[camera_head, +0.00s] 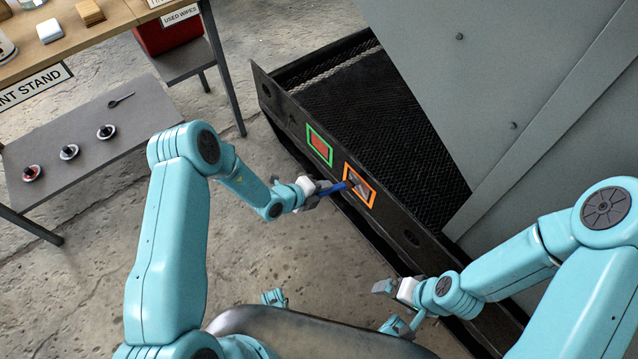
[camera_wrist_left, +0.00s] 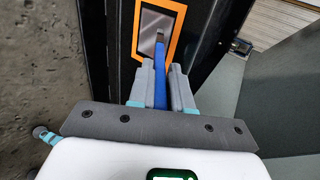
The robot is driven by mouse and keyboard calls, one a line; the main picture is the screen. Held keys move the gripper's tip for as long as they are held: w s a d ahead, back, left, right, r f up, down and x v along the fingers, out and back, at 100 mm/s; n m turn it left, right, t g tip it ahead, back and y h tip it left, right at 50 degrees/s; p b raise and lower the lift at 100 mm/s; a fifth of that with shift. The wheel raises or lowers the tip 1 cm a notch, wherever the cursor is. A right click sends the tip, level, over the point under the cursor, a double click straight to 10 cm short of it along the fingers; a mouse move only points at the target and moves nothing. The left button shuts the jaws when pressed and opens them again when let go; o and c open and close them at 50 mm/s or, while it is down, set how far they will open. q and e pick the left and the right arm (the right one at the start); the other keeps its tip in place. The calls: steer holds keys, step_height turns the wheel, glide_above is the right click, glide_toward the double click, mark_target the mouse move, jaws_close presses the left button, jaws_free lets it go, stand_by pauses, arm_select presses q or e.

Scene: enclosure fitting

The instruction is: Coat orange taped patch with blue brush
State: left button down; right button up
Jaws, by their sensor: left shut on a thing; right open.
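The orange taped patch (camera_head: 360,185) is on the side of the black frame, with a grey surface inside the tape. It also shows at the top of the left wrist view (camera_wrist_left: 148,32). My left gripper (camera_head: 318,191) is shut on the blue brush (camera_wrist_left: 161,85), which also shows in the head view (camera_head: 335,188). The brush tip reaches over the patch; I cannot tell whether it touches. My right gripper (camera_head: 387,289) is open and empty, low and right of the patch.
A green taped patch (camera_head: 319,145), reddish-brown inside, is left of the orange one. A grey cabinet (camera_head: 480,70) rises behind the black frame (camera_head: 420,245). A low grey shelf (camera_head: 95,150) with several small lidded pots is at left. A red bin (camera_head: 168,35) is beyond it.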

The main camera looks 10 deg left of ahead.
arm_select(q)
steer(key=shift+s+d+p, duration=1.6)
steer(key=shift+s+d, duration=0.35)
steer(key=shift+d, duration=0.45)
steer(key=shift+w+a+b, duration=0.55)
steer(key=shift+w+a, duration=0.4)
steer(key=shift+a, duration=0.25)
steer(key=shift+w+a+b, duration=0.5)
steer(key=shift+w+a, duration=0.45)
steer(key=shift+a, duration=0.25)
steer(key=w+a+b, duration=0.2)
steer(key=a, duration=0.1)
steer(key=shift+w+a, duration=0.2)
steer(key=shift+w, duration=0.2)
